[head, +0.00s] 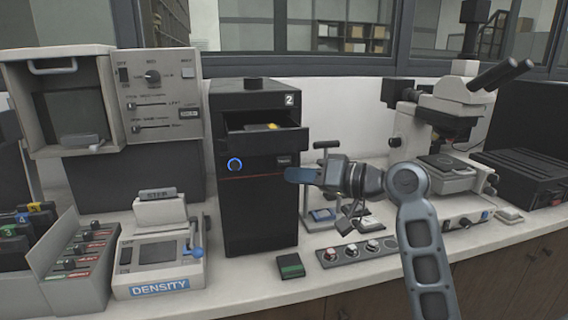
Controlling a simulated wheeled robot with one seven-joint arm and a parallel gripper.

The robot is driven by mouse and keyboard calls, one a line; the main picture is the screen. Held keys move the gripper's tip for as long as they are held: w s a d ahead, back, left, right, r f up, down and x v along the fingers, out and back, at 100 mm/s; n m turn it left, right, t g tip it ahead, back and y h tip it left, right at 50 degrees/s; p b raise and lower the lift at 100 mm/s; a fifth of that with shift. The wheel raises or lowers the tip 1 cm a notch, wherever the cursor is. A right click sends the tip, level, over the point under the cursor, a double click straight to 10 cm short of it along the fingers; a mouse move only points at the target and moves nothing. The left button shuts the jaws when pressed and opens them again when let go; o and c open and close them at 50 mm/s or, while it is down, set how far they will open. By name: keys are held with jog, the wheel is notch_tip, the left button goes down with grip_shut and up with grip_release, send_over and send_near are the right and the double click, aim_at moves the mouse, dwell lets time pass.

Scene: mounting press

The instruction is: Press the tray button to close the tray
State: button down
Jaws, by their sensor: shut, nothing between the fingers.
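A tall black machine marked "2" (262,213) stands in the middle of the counter. Its tray (287,138) sticks out near the top, open, with a small yellow item (272,126) in it. A round button with a lit blue ring (235,164) is at the left of the front face below the tray. A small pale label sits at the right of the same face. My gripper (290,174) is shut and empty, pointing left. Its tip appears at the right side of the machine's front, below the tray and right of the blue button. I cannot tell whether it touches the machine.
A density unit (160,255) and a bin of black cartridges (75,265) stand at the left. A beige control box (160,95) is behind them. A row of knobs (358,250) and a small green-striped block (290,266) lie in front. A microscope (455,110) stands at the right.

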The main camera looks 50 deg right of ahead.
jog(key=shift+w+d, duration=0.55)
jog(key=shift+w, duration=0.3)
jog(key=shift+w+d, duration=0.55)
jog(key=shift+w, duration=0.25)
jog(key=shift+w+d, duration=0.1)
dwell(0.8)
jog(key=shift+w+d, duration=0.15)
jog(key=shift+w, duration=0.05)
jog(key=shift+w+d, duration=0.2)
jog(key=shift+w, duration=0.1)
dwell(0.8)
dwell(0.3)
jog(key=shift+s+a, duration=0.45)
jog(key=shift+s, duration=0.2)
jog(key=s+a, duration=0.1)
jog(key=s, duration=0.1)
jog(key=s+a+p, duration=0.1)
jog(key=s, duration=0.1)
jog(key=shift+a, duration=0.4)
